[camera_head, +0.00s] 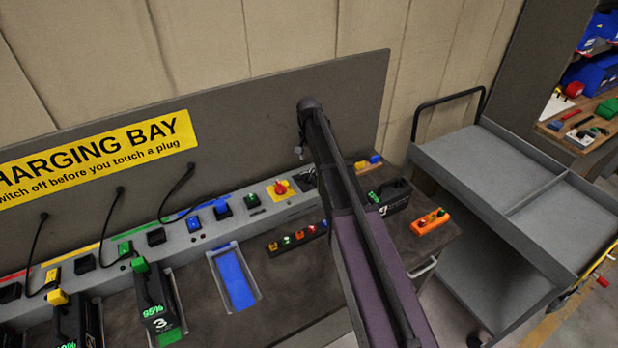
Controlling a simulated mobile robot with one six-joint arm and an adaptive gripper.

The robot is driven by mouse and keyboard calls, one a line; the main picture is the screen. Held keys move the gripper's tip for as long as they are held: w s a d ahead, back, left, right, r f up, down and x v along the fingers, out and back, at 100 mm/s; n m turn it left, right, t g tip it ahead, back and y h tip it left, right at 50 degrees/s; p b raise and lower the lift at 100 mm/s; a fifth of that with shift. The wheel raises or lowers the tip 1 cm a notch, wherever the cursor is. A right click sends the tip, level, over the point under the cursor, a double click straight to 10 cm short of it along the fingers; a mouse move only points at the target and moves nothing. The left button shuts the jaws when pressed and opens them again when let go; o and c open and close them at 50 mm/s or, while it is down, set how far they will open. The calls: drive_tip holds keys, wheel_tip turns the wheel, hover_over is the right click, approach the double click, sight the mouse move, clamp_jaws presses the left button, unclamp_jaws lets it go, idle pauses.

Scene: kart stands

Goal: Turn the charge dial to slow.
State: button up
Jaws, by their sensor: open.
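My arm (365,245) rises from the lower right to a joint in front of the grey back panel. My gripper (299,151) hangs below that joint, small and partly hidden by the arm; it is open, with nothing seen in it. It appears above the right part of the grey charging strip (172,243). I cannot clearly make out the charge dial or its setting. A dark fitting (306,179) sits right of the red button, partly covered by my arm, and I cannot tell what it is.
A red button on a yellow plate (280,188) is left of the arm. Battery packs (157,304), a blue-lined tray (233,279) and an orange block with buttons (430,222) are on the bench. A grey cart (470,160) stands at right.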

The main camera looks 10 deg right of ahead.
sight(309, 173)
drive_tip(key=shift+f+b, duration=3.6)
drive_tip(key=shift+f, duration=0.3)
clamp_jaws()
